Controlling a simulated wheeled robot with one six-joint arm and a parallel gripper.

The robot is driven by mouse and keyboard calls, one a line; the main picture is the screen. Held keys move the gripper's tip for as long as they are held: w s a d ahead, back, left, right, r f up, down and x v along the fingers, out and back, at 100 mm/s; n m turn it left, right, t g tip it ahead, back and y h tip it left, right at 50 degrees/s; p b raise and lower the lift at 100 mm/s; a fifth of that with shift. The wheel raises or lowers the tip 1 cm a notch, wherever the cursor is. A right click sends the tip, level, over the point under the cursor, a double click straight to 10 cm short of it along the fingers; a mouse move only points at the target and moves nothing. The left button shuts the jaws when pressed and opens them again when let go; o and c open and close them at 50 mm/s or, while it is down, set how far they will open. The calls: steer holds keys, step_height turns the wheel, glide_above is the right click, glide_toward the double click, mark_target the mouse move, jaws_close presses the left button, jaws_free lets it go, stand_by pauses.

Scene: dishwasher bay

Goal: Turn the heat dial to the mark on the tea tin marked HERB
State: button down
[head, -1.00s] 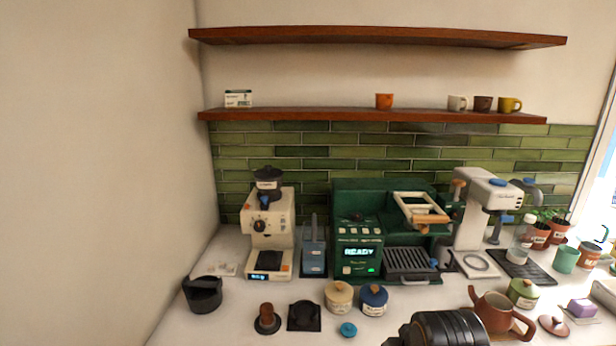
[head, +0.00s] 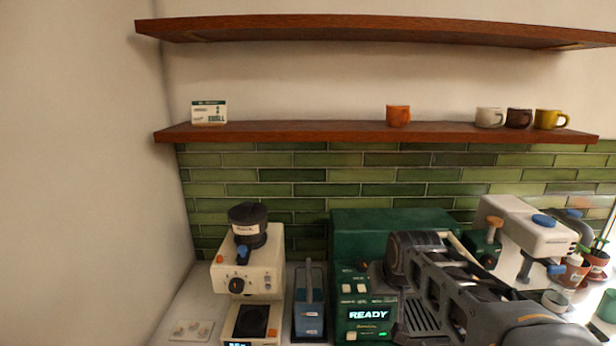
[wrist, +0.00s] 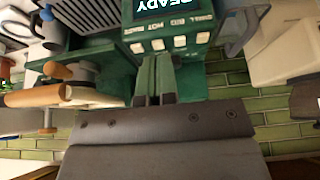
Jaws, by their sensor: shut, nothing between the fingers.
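The green machine (head: 357,232) with a lit READY display (head: 369,315) stands at the lower centre of the head view. In the wrist view its display and labelled buttons (wrist: 158,45) show upside down. My gripper (wrist: 157,62) is shut and empty, its fingers pointing at the machine front near the buttons; I cannot tell whether they touch it. In the head view my arm crosses the machine's right side and hides part of its front. I cannot make out the heat dial for sure. No tin marked HERB shows in the views now.
A cream grinder (head: 262,270) with a round black knob (head: 236,286) and a blue container (head: 309,310) stand left of the machine. A white machine (head: 525,228) stands right.

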steer(key=p, duration=0.2)
glide_toward(363, 265)
steer(key=d, duration=0.2)
steer(key=shift+t, duration=0.3)
steer(key=shift+w+a+f+b, duration=0.1)
steer(key=shift+w+f+b, duration=0.1)
steer(key=shift+f+b, duration=0.95)
steer(key=shift+w+a+f+b, duration=0.15)
steer(key=shift+f+b, duration=0.5)
steer(key=shift+f, duration=0.85)
steer(key=shift+w+f+b, duration=0.2)
steer(key=shift+f+b, duration=0.7)
steer(key=shift+f, duration=0.45)
